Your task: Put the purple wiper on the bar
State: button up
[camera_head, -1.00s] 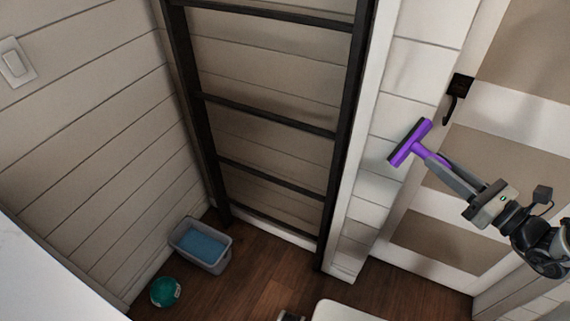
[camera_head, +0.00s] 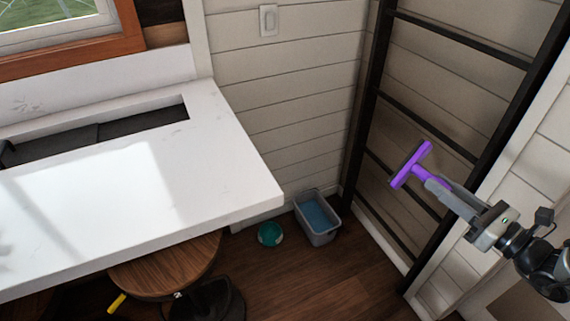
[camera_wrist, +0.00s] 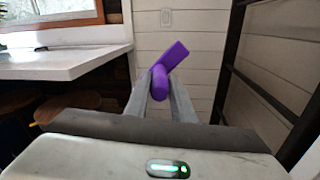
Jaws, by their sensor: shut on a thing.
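The purple wiper (camera_head: 411,164) is held in my gripper (camera_head: 440,186) at the right of the head view, in the air in front of the dark ladder. Its wide head points up and left. In the wrist view the wiper (camera_wrist: 161,78) sits between the two fingers of my gripper (camera_wrist: 160,95), which are shut on it. The bar (camera_head: 150,190) is a white counter with a long dark slot, at the left of the head view. It also shows at the left of the wrist view (camera_wrist: 62,62). The wiper is apart from the bar, to its right.
A dark ladder (camera_head: 428,112) leans by the wall on the right. A grey bin with blue contents (camera_head: 318,216) and a teal ball-like thing (camera_head: 270,234) stand on the floor. A round wooden stool (camera_head: 168,268) is under the bar. The bar's right end looks clear.

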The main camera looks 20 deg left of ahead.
aim_at(162, 195)
jog(key=k+u, duration=0.1)
jog(key=u, duration=0.3)
jog(key=k+u, duration=0.1)
jog(key=u, duration=0.25)
jog(key=k+j+u, duration=0.1)
jog(key=u, duration=0.3)
